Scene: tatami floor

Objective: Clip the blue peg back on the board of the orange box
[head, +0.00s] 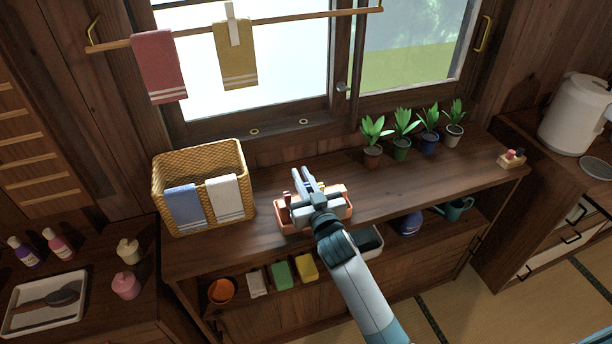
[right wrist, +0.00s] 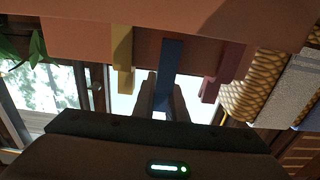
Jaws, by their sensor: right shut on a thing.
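The orange box (head: 343,210) stands on the wooden counter, partly hidden under my right gripper (head: 304,177). In the right wrist view, the box's orange board (right wrist: 75,38) spans the top. A yellow peg (right wrist: 122,60) and a dull red peg (right wrist: 224,70) sit on its edge, with the blue peg (right wrist: 170,62) between them. My right gripper (right wrist: 161,92) is shut on the outer end of the blue peg. The peg's other end overlaps the board's edge; whether it grips the board I cannot tell. My left gripper is not in view.
A wicker basket (head: 240,160) with two towels stands left of the box. Several potted plants (head: 402,135) line the back right of the counter. A rail (head: 270,22) with towels hangs above.

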